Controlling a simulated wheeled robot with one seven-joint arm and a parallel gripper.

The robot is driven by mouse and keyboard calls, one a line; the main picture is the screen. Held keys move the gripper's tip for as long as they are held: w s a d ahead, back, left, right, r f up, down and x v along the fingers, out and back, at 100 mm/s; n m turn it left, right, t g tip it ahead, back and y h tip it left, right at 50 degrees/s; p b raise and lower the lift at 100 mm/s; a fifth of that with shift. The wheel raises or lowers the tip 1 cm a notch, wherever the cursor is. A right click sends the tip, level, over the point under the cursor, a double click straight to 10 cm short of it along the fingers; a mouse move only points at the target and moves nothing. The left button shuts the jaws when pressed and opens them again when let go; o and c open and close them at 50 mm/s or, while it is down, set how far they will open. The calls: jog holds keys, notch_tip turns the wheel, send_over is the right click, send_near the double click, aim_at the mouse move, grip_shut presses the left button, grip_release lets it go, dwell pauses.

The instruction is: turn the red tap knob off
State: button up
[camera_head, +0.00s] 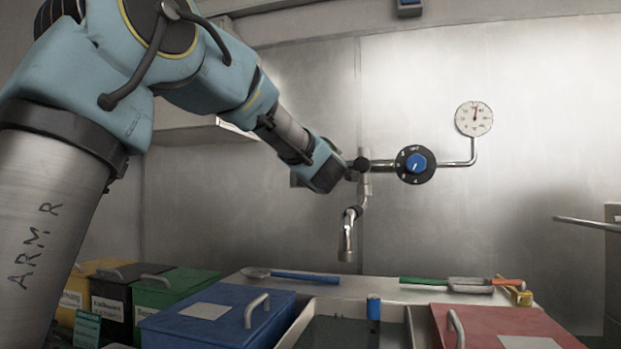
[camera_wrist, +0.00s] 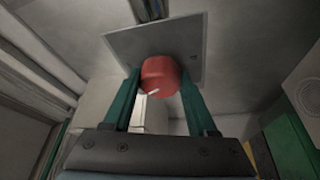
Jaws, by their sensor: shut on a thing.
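The red tap knob (camera_wrist: 160,75) shows in the wrist view, in front of a grey square plate (camera_wrist: 185,45), with a small white pointer mark on its face. My gripper (camera_wrist: 158,88) has its two green fingers on either side of the knob, shut on it. In the head view my gripper (camera_head: 345,172) is at the wall left of the pipe, and my own arm hides the red knob there. A metal spout (camera_head: 346,235) hangs down below the pipe.
A blue knob (camera_head: 415,162) on a black dial sits right of my gripper, with a round gauge (camera_head: 474,118) beyond it. Below are a blue-lidded bin (camera_head: 215,318), a red-lidded bin (camera_head: 500,325), a sink (camera_head: 335,330) and a counter holding several utensils.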

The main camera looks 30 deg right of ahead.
jog(key=m+b, duration=0.1)
jog(key=m, duration=0.1)
jog(key=m+h+b, duration=0.1)
jog(key=m+b, duration=0.1)
jog(key=shift+f+t+h, duration=0.2)
jog(key=shift+t+h, duration=0.1)
jog(key=shift+m+b, duration=0.65)
jog(key=shift+m, duration=0.25)
jog(key=shift+r+m+h, duration=0.15)
jog(key=shift+m+h, duration=0.15)
jog(key=shift+h, duration=0.1)
jog(key=o, duration=1.4)
jog(key=shift+c, duration=0.2)
jog(key=shift+r, duration=0.15)
notch_tip(320, 180, up, 10)
jog(key=shift+f+p, duration=0.1)
jog(key=shift+p, duration=0.6)
